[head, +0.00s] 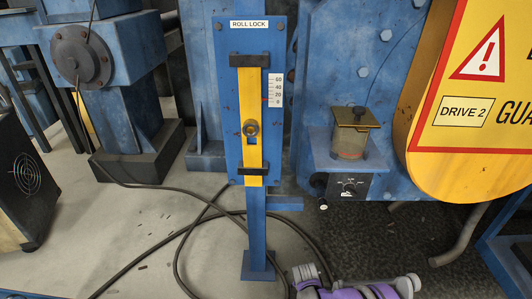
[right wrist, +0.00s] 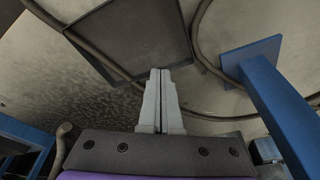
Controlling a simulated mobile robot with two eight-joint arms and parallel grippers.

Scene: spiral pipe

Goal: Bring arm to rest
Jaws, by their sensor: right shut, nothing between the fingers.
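My right arm shows at the bottom of the head view as grey and purple links; its gripper does not show there. In the right wrist view my right gripper (right wrist: 160,100) is shut, with its two pale grey fingers together and nothing between them. It points over the floor, near the blue post's foot. My left gripper is not in view.
A blue roll lock panel (head: 232,100) with a yellow slider (head: 250,100) stands on a blue post (head: 257,225). The post's base plate also shows in the right wrist view (right wrist: 250,60). A jar (head: 350,140) sits on a blue shelf. Black cables (head: 150,190) cross the floor.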

